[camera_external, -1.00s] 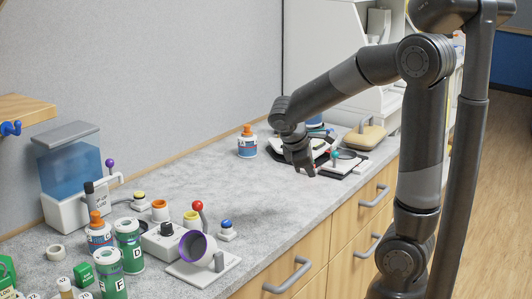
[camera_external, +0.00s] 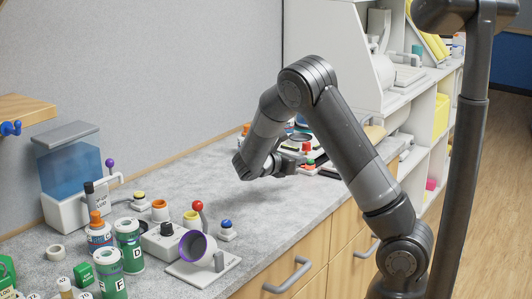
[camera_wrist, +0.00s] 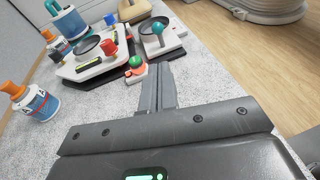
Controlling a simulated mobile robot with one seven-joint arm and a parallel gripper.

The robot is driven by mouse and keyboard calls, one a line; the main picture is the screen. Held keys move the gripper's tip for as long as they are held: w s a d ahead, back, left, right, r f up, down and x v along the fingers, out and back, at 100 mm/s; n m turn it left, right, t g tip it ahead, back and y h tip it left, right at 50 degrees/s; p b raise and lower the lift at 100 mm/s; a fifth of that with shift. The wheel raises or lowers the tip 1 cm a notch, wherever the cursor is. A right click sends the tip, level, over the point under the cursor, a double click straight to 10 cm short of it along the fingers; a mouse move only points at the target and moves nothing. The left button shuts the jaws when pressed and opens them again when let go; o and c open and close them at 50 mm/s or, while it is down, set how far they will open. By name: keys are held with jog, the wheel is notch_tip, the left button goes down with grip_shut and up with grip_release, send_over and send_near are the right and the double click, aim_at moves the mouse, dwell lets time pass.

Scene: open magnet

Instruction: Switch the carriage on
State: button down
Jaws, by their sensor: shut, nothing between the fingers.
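My gripper (camera_wrist: 159,70) is shut and empty, with its fingers pointing along the counter. In the external view my gripper (camera_external: 298,161) is low over the counter. A small red-and-green button (camera_wrist: 136,66) on a pale base is just left of the fingertips in the wrist view; contact cannot be told. Beyond it is a white-and-black device (camera_wrist: 92,62) with a red knob (camera_wrist: 109,47) and a dark disc. To its right is a white plate (camera_wrist: 165,48) with a teal-knobbed lever (camera_wrist: 158,29) and a dark disc. Which part is the carriage cannot be told.
A white bottle with an orange cap (camera_wrist: 38,103) stands left. A blue-and-white bottle (camera_wrist: 68,20) is behind the device. Canisters, a blue tank (camera_external: 70,170) and a red-knobbed lever (camera_external: 198,206) stand at the left of the counter. The middle counter (camera_external: 250,200) is clear.

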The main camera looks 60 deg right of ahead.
jog(key=shift+w+d, duration=0.15)
jog(key=shift+d, duration=0.1)
jog(key=x, duration=1.3)
jog(key=shift+d, duration=0.45)
jog(key=shift+d, duration=0.1)
